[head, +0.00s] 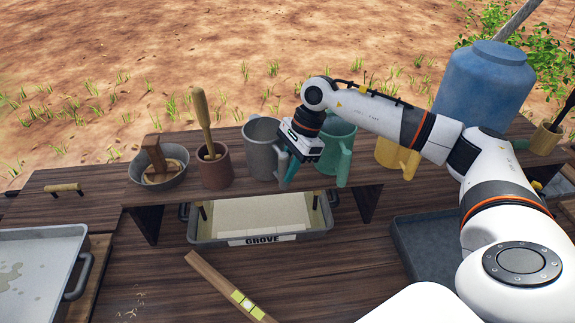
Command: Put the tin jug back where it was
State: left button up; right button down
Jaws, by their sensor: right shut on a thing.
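The tin jug (261,132) is the grey metal one, upright at the raised wooden shelf between a brown cup and a green jug. My right gripper (288,178) reaches in from the right, pointing down at the tin jug's right side, and is shut on its handle. The gripper's body and fingers hide most of that handle. The jug's base is level with the shelf top; I cannot tell whether it touches the wood or hangs just above. My left gripper is not in view.
The green jug (337,133) stands close on the right, partly behind my wrist, then a yellow jug (389,151) and a blue barrel (483,84). A brown cup (215,173) and a grey bowl (158,181) stand left. A tray labelled GROVE (262,238) sits below the shelf (330,181).

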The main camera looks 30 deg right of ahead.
jog(key=c, duration=1.2)
grip_release()
jog(key=shift+r, duration=0.2)
jog(key=b+v, duration=0.4)
jog(key=v, duration=0.7)
jog(key=shift+d+r, duration=0.1)
jog(key=shift+r, duration=0.25)
